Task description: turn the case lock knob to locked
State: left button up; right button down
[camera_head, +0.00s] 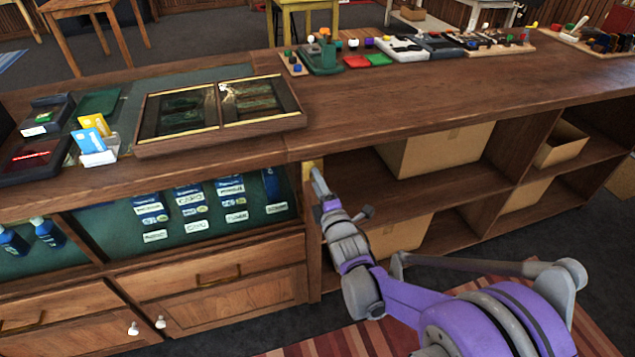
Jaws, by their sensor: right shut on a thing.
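The display case (185,215) is built into the front of the wooden counter, with blue packs and bottles behind its front. A small brass-coloured lock plate (307,169) sits on the upright at the case's right end, just under the counter top. My right gripper (317,181) reaches in from the lower right and is shut at this plate, on the case lock knob. The gripper hides the knob, so I cannot tell its angle. My left gripper is out of view.
A wooden tray with glass panels (220,125) lies on the counter above the case. A card holder (97,150) stands to its left. Open shelves with cardboard boxes (435,152) are right of the lock. Drawers (215,281) lie below the case.

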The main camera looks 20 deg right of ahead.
jog(key=shift+c, duration=2.4)
grip_release()
jog(key=shift+s, duration=0.1)
jog(key=s, duration=1)
jog(key=shift+s+d+p, duration=0.15)
jog(key=shift+s+p, duration=0.2)
